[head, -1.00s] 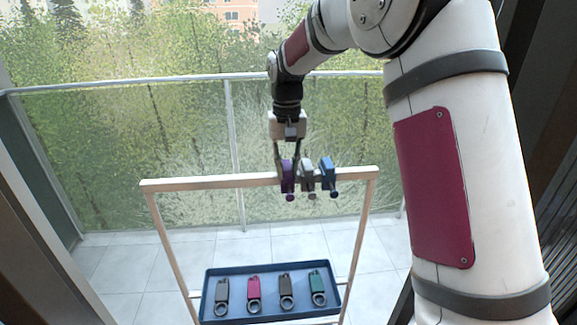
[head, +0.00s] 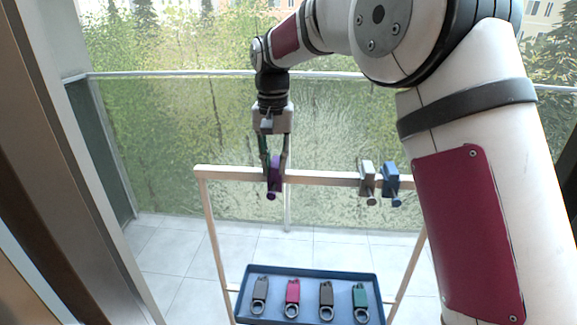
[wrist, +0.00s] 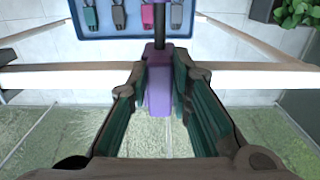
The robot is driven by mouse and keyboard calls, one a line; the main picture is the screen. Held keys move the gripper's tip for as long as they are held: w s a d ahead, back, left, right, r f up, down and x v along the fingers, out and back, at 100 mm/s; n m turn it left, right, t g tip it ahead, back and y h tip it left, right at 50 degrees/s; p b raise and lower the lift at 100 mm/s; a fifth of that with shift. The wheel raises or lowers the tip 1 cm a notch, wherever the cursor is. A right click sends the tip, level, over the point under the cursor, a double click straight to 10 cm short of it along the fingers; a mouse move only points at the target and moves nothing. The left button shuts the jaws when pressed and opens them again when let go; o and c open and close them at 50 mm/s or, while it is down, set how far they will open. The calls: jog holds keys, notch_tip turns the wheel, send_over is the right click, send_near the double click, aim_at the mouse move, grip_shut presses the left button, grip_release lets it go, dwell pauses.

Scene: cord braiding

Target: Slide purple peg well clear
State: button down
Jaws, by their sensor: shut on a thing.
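The purple peg (head: 273,176) sits on the top bar of the wooden frame (head: 325,177), left of the bar's middle. It also shows in the wrist view (wrist: 158,92), between the green-lined fingers. My gripper (head: 273,160) comes down from above and is shut on the purple peg, one finger on each side. The grey peg (head: 367,180) and the blue peg (head: 391,182) sit close together near the right end of the bar, with a wide bare stretch of bar between them and the purple peg.
A blue tray (head: 310,271) below the bar holds several tagged rings, grey, red, brown and green. Bare bar lies left of the purple peg up to the frame's left post (head: 213,235). A glass railing (head: 180,150) stands behind.

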aim_at(276, 166)
jog(key=shift+w+r, duration=0.1)
jog(key=shift+r, duration=0.05)
jog(key=c, duration=1.4)
grip_release()
jog(key=shift+c, duration=0.2)
notch_tip(276, 166, up, 12)
jog(key=s, duration=0.1)
jog(key=shift+d, duration=0.1)
